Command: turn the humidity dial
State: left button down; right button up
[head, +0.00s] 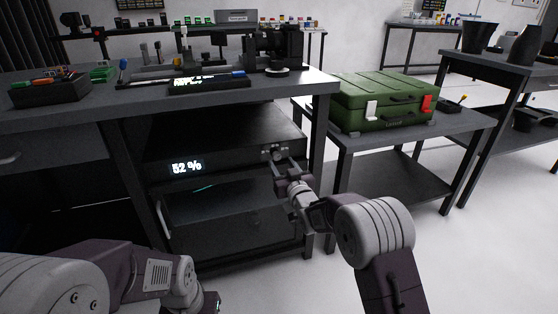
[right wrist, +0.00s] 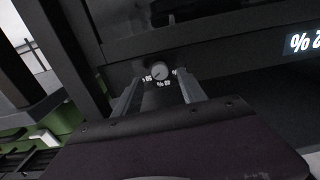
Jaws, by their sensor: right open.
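The humidity dial (right wrist: 160,71) is a small round grey knob on the dark front panel of a cabinet (head: 225,140), with small white markings around it. The cabinet's lit display (head: 186,167) reads 52 %. My right gripper (head: 281,159) is open in front of the panel's right end. In the right wrist view its two fingers (right wrist: 161,79) appear on either side of the dial, with a gap on each side. Whether they reach as far as the knob is unclear. My left gripper (head: 211,301) is low at the left, mostly cut off by the frame edge.
The cabinet sits under a dark workbench (head: 60,122) bearing tools and a tray (head: 48,93). A bench leg (head: 318,165) stands just right of the dial. A green case (head: 385,99) lies on a lower side table (head: 455,122). The floor in front is clear.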

aim_at(278, 158)
jog(key=x, duration=0.1)
jog(key=b+x, duration=0.1)
jog(key=shift+w+a+f, duration=0.15)
jog(key=shift+w+f, duration=0.1)
jog(key=shift+f, duration=0.05)
jog(key=shift+w+a+r, duration=0.15)
jog(key=shift+w+r, duration=0.05)
jog(key=shift+w, duration=0.3)
pick_arm(q)
notch_tip(278, 158, down, 2)
jog(key=shift+f, duration=0.1)
pick_arm(e)
jog(key=shift+c, duration=0.3)
grip_shut()
